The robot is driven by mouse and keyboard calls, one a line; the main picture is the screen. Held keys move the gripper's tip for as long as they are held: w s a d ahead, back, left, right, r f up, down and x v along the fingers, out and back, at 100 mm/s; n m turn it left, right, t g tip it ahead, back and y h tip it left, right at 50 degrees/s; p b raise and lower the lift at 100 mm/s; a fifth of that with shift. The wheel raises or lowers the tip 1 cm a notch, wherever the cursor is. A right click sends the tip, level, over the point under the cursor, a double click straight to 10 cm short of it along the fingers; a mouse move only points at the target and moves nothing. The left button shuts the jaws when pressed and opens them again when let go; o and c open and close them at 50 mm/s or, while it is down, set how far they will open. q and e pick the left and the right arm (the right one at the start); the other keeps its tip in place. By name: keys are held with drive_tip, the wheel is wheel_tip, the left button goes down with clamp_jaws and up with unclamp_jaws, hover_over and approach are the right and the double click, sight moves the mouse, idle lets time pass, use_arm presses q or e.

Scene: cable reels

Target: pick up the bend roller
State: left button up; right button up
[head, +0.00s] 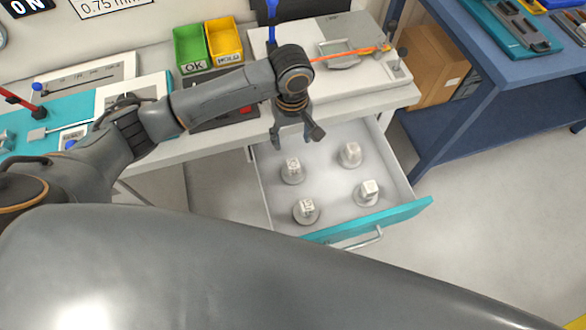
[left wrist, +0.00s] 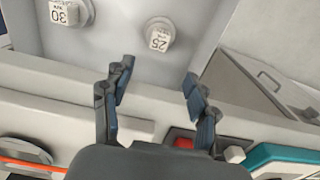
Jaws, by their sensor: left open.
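Several pale grey bend rollers stand in an open drawer (head: 330,217): back left (head: 292,171), back right (head: 349,154), front left (head: 305,211) and front right (head: 368,192). Each has a round base and a blocky, marked top. In the left wrist view one roller marked 25 (left wrist: 160,35) lies beyond the fingertips, and one marked 30 (left wrist: 68,12) is at the upper left. My left gripper (head: 297,136) is open and empty above the drawer's back edge, apart from the rollers; it also shows in the left wrist view (left wrist: 158,76). My right gripper is not in view.
The drawer's teal front has a metal handle (head: 362,240). The bench above carries a green bin (head: 190,48), a yellow bin (head: 224,40) and a pale fixture with an orange cable (head: 345,54). A blue table (head: 500,75) stands at right. The floor right of the drawer is clear.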

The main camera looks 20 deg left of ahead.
use_arm(q)
hover_over(293, 163)
wheel_tip(293, 163, down, 8)
drive_tip(key=shift+a+r, duration=0.1)
drive_tip(key=shift+a, duration=0.05)
drive_tip(key=shift+d+f+p, duration=0.2)
drive_tip(key=shift+f+p, duration=0.3)
drive_tip(key=shift+f, duration=2.3)
clamp_jaws()
